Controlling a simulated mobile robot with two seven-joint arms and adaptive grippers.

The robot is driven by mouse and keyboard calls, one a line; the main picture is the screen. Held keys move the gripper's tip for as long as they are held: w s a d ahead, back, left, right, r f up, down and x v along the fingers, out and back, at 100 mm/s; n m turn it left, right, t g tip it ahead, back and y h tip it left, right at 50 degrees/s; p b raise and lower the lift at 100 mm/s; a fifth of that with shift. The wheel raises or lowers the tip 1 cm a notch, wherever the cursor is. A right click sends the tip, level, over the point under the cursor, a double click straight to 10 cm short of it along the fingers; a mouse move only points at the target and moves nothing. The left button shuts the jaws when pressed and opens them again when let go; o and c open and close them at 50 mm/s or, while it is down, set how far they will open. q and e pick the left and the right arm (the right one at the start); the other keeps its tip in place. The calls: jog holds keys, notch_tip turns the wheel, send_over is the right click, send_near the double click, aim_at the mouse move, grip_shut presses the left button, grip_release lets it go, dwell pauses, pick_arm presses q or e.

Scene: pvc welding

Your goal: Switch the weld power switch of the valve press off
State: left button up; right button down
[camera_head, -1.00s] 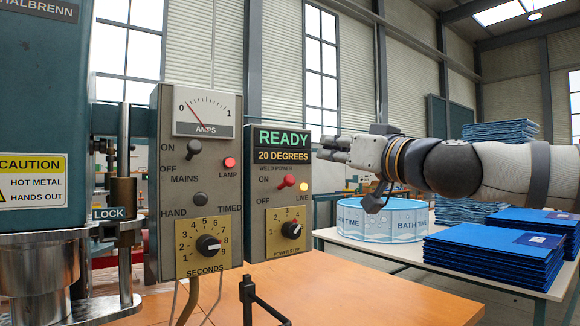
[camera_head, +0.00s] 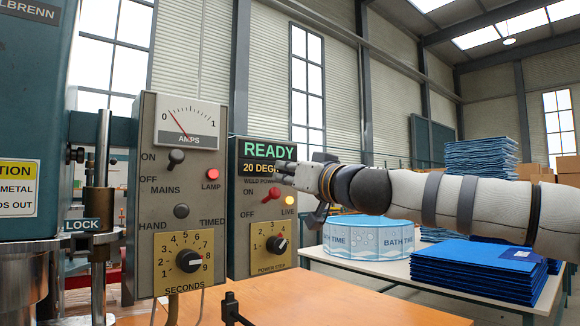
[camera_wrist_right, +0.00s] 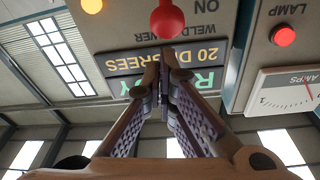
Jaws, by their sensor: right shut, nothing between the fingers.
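The weld power switch (camera_head: 271,195) is a red-knobbed lever on the grey panel, with ON above and OFF below on its left. Its lever points up and to the right. In the wrist view its red knob (camera_wrist_right: 167,20) appears just beyond my fingertips; I cannot tell whether they touch. My right gripper (camera_head: 279,170) is shut and empty, in front of the panel's right side and just above the knob. It hides part of the "20 DEGREES" display and the weld power label. The wrist view (camera_wrist_right: 165,55) shows its fingertips together. My left gripper is not in view.
The yellow LIVE lamp (camera_head: 289,201) and the power step dial (camera_head: 277,243) are close to the switch. The READY display (camera_head: 270,150) is above. A mains panel (camera_head: 183,220) with a red lamp stands left. A blue-white tub (camera_head: 368,240) and blue stacks (camera_head: 475,272) sit behind right.

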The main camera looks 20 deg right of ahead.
jog(key=shift+f, duration=0.45)
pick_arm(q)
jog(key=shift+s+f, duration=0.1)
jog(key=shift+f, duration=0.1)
pick_arm(e)
jog(key=shift+s+a+r, duration=0.1)
